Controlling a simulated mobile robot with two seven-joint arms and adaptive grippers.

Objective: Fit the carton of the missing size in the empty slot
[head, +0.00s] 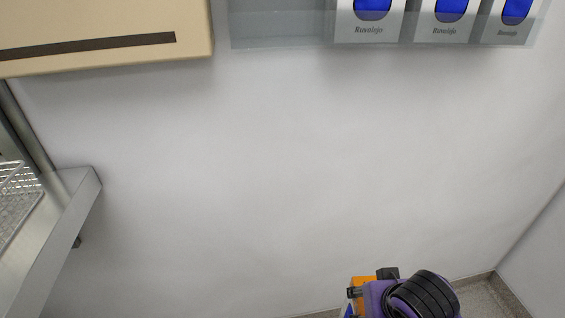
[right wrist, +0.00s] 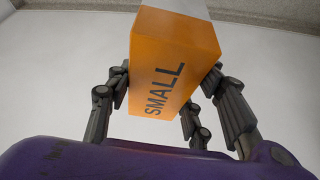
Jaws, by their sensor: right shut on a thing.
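An orange carton marked SMALL (right wrist: 168,65) is held between the dark fingers of my right gripper (right wrist: 165,95) in the right wrist view. In the head view the purple right gripper (head: 385,290) is low at the bottom right, with a bit of the orange carton (head: 362,281) showing beside it. A clear wall rack (head: 280,42) at the top holds several silver boxes with blue windows (head: 369,28). The left part of the rack looks empty, though its top is cut off. My left gripper is not in view.
A beige cabinet (head: 100,60) with a dark slot hangs at the upper left. A metal shelf (head: 60,240) with a wire basket (head: 15,195) stands at the left edge. The white wall between them and my right arm is bare.

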